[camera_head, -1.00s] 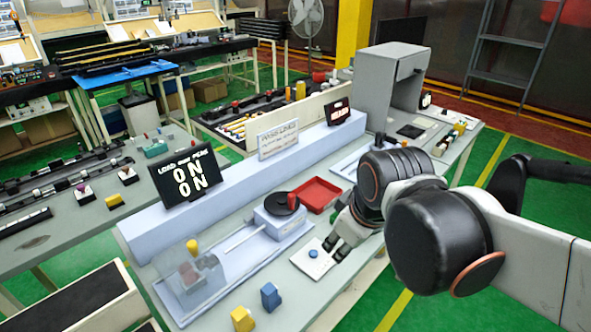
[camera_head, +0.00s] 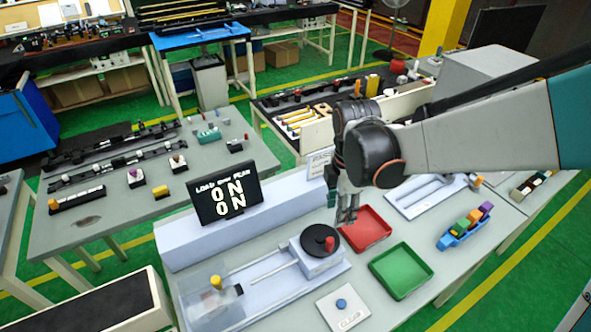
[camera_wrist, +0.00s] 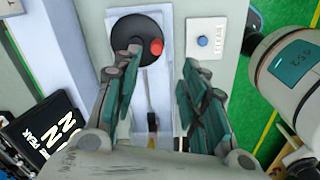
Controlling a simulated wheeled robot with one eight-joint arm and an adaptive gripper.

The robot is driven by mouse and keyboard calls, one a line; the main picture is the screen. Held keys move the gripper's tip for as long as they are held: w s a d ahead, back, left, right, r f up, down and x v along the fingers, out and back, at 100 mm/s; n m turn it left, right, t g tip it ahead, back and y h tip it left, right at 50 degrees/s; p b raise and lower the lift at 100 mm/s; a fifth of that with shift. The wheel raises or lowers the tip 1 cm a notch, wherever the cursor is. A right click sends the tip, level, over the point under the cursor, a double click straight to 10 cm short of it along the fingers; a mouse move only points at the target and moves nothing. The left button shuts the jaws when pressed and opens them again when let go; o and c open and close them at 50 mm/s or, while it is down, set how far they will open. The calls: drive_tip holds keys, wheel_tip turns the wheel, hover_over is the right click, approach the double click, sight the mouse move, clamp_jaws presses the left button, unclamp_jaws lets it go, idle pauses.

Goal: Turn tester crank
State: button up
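The tester crank is a black disc (camera_head: 318,239) with a red knob (camera_head: 330,243) near its rim, on a pale block at the end of the tester. In the wrist view the disc (camera_wrist: 135,32) is at the top, with the red knob (camera_wrist: 156,46) on its right side. My gripper (camera_head: 347,217) hangs just behind and to the right of the disc, pointing down. In the wrist view my gripper (camera_wrist: 160,65) is open, its two fingers apart with the knob seen between them, nearer the left finger. It appears apart from the knob. A black display (camera_head: 226,199) reads 0 N on both lines.
A white pad with a blue button (camera_head: 341,303) lies in front of the crank. A red tray (camera_head: 364,236) and a green tray (camera_head: 400,270) lie to the right. A clear cover (camera_head: 212,303) stands at the tester's left end. A blue holder with colored blocks (camera_head: 465,227) is farther right.

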sight(330, 240)
drive_tip(key=f+b, duration=0.3)
drive_tip(key=f, duration=0.1)
drive_tip(key=a+f+b, duration=0.1)
drive_tip(key=f+b, duration=0.2)
drive_tip(key=f, duration=0.2)
drive_tip(key=f+b, duration=0.3)
drive_tip(key=f, duration=0.2)
drive_tip(key=shift+a, duration=0.15)
clamp_jaws()
